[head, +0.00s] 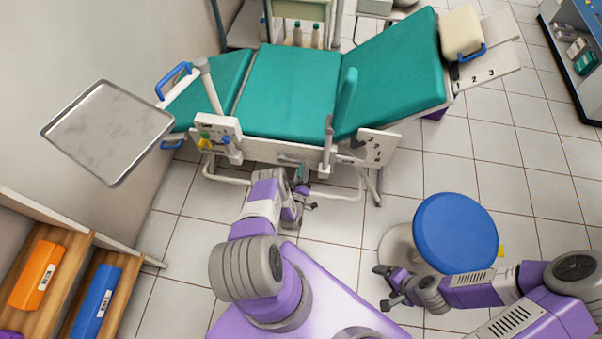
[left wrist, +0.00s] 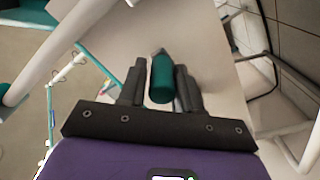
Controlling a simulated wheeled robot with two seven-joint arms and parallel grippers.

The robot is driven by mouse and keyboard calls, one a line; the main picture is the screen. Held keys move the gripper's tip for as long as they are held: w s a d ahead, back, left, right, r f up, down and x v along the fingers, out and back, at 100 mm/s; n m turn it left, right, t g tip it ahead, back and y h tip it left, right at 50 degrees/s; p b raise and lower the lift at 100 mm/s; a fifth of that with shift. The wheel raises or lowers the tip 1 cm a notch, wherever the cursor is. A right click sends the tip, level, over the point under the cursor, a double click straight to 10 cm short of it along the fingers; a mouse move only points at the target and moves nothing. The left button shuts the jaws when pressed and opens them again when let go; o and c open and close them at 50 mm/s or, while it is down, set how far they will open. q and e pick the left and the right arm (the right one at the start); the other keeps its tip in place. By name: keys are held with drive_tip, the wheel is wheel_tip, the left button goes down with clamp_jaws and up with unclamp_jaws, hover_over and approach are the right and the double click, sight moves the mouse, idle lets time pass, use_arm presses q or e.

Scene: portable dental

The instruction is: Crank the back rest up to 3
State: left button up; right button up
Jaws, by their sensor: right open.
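The dental chair's green back rest (head: 392,75) is the right-hand section, with a cream head pillow (head: 461,31) at its end. A white plate with numbers (head: 486,77) is beside the pillow; 2 and 3 are readable. A green crank handle (head: 301,173) is at the chair's near side, below the seat (head: 290,95). My left gripper (head: 298,196) is at the crank. In the left wrist view the green handle (left wrist: 162,79) sits between the fingers, which look closed on it. My right gripper (head: 384,288) is open and empty, left of the blue stool.
A blue round stool (head: 455,232) stands at the right. A metal tray (head: 108,132) is on the left of the chair. A wooden shelf (head: 75,262) with orange and blue boxes is at lower left. A blue-edged shelf (head: 575,45) is at upper right. Tiled floor is clear right of the chair.

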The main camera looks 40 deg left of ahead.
use_arm(q)
drive_tip(key=shift+o, duration=1.3)
drive_tip(key=p+v, duration=0.2)
drive_tip(key=v, duration=0.5)
drive_tip(key=shift+s, duration=0.3)
drive_tip(key=shift+d, duration=0.15)
